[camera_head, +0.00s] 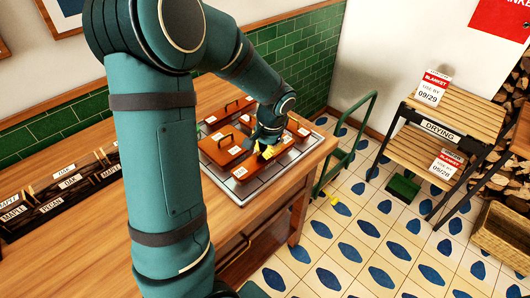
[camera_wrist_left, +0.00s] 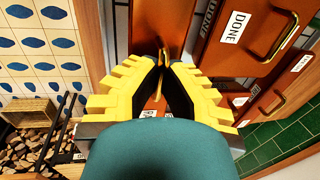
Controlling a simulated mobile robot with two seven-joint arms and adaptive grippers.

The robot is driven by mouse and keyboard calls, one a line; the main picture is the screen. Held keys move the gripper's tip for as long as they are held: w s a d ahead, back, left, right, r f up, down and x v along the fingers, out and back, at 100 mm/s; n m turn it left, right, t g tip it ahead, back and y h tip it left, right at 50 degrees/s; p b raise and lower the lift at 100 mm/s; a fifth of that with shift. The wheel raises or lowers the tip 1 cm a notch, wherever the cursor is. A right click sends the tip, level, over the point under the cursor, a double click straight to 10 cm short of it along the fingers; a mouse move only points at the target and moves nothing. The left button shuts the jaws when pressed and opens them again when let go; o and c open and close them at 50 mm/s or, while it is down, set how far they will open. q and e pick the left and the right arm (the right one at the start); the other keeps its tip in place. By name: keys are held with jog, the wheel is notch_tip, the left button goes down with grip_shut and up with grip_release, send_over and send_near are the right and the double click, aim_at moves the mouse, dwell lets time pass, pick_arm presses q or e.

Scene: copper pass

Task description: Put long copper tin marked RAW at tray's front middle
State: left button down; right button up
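My left gripper (camera_head: 268,150) points down over the front right part of the tray (camera_head: 240,194). In the left wrist view its yellow fingers (camera_wrist_left: 163,62) are close together. A brass handle of a copper tin (camera_wrist_left: 152,104) shows between them, and they look closed on it. A white label sits on that tin, partly hidden, and I cannot read it fully. I cannot tell whether the tin is lifted. Other copper tins stand on the tray: a large one (camera_head: 221,143) left of the gripper and a DONE-marked one (camera_wrist_left: 222,45) in the wrist view. My right gripper is not in view.
The tray lies near the right end of the wooden counter (camera_head: 80,225). A labelled wood rack (camera_head: 62,190) is at the left. A green cart (camera_head: 345,150) and a DRYING shelf (camera_head: 430,150) stand on the tiled floor. Green wall tiles (camera_head: 300,45) run behind the counter.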

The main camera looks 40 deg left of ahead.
pick_arm(q)
jog(key=shift+w+f, duration=0.1)
jog(key=shift+f, duration=0.45)
jog(key=shift+f, duration=0.1)
jog(key=c, duration=1.1)
grip_release()
jog(key=shift+f, duration=0.1)
jog(key=shift+c, duration=0.2)
